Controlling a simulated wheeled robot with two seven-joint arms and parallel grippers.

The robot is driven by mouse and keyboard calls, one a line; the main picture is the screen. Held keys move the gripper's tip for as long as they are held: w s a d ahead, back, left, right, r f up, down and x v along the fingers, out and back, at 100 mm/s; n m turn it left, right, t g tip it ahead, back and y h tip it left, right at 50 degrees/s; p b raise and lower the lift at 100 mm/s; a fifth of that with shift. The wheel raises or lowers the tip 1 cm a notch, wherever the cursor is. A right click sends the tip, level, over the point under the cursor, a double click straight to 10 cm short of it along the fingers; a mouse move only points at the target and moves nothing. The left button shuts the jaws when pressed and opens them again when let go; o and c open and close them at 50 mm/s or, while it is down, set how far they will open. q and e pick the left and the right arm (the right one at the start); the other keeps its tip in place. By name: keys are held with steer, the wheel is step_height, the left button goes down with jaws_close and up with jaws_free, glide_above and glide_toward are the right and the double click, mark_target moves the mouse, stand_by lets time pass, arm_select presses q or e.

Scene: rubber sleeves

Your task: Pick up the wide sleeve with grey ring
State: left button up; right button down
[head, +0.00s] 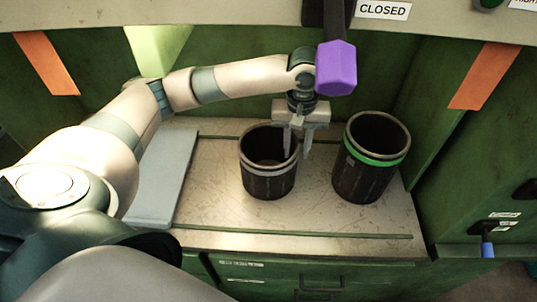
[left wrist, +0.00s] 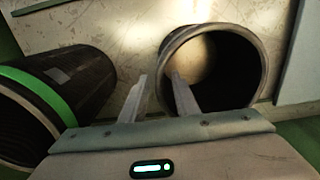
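The wide sleeve with grey ring (head: 268,186) is a black open cylinder standing upright on the worktop, with a grey band below its rim. In the left wrist view its open mouth (left wrist: 243,75) faces the camera. My left gripper (head: 297,152) points down at the right side of its rim. The fingers are apart, one over the mouth and one outside the wall, with the rim between them in the left wrist view (left wrist: 159,80). I cannot tell whether either finger touches it. My right gripper is not in view.
A black sleeve with a green ring (head: 362,180) stands close on the right; it also shows in the left wrist view (left wrist: 78,82). A grey flat panel (head: 163,175) lies at the left of the worktop (head: 215,215). A purple block-shaped handle (head: 337,68) hangs above, beside my left wrist.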

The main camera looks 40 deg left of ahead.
arm_select(q)
steer(key=shift+w+f+p, duration=0.1)
steer(key=shift+f+p, duration=0.2)
steer(key=shift+f, duration=0.25)
steer(key=f, duration=0.1)
steer(key=f+p, duration=0.1)
steer(key=f, duration=0.1)
steer(key=shift+w+a, duration=0.1)
steer(key=shift+w, duration=0.1)
steer(key=shift+f, duration=0.5)
jaws_close()
steer(key=shift+w, duration=0.1)
stand_by(0.6)
